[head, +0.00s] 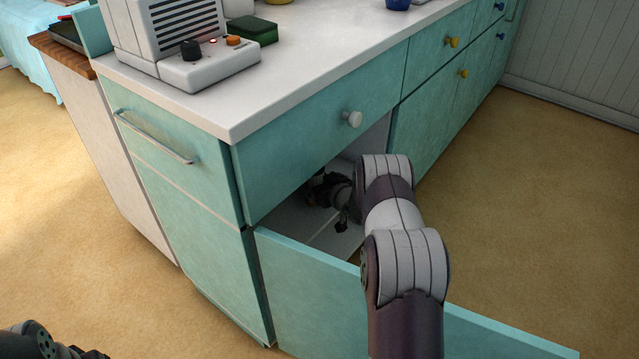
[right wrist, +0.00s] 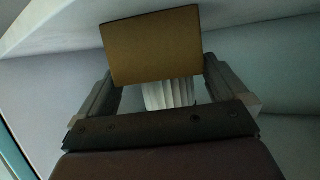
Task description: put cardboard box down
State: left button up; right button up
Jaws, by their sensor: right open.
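The cardboard box (right wrist: 155,45) is a plain brown block in the right wrist view, at the fingertips of my right gripper (right wrist: 160,82). The gripper's two fingers are spread apart, one near each side of the box; I cannot tell whether either touches it. In the head view my right gripper (head: 328,190) is inside the open lower cabinet, dark and partly hidden by my arm. The box cannot be made out there. A dark part of my left arm shows at the bottom left corner, and its jaws cannot be made out.
A white ribbed thing (right wrist: 168,94) shows below the box in the right wrist view. The teal cabinet door (head: 310,290) stands open beside my right arm. The counter (head: 300,75) above bears a white appliance (head: 185,45) and a green block (head: 252,30).

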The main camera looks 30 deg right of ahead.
jog(key=p+v, duration=0.5)
jog(key=v, duration=0.6)
jog(key=shift+s, duration=0.3)
jog(key=shift+r, duration=0.1)
